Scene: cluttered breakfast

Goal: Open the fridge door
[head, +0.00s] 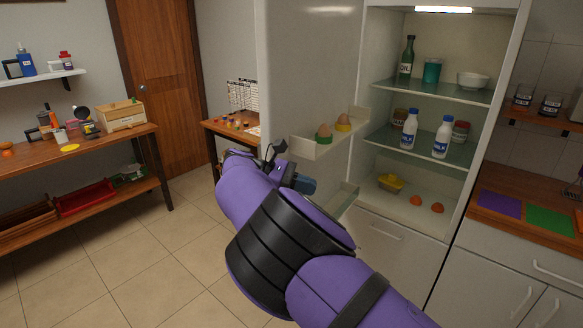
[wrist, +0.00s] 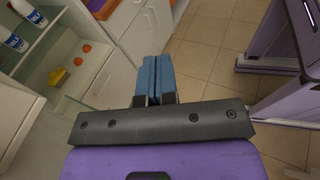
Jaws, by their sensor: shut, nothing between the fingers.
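The fridge (head: 400,210) stands open in the head view, its lit shelves showing. My purple arm reaches across in front of the door's lower part. My gripper shows in the wrist view as two blue fingers (wrist: 153,78), shut together and empty, pointing over the floor and cabinet fronts. In the head view the gripper is mostly hidden behind my arm. The fridge inside also shows at the left of the wrist view (wrist: 50,50). I cannot tell whether the gripper touches the door.
A counter with purple and green mats (head: 549,221) is at right. A wooden table (head: 80,150) stands at left. The tiled floor (head: 110,250) between is clear.

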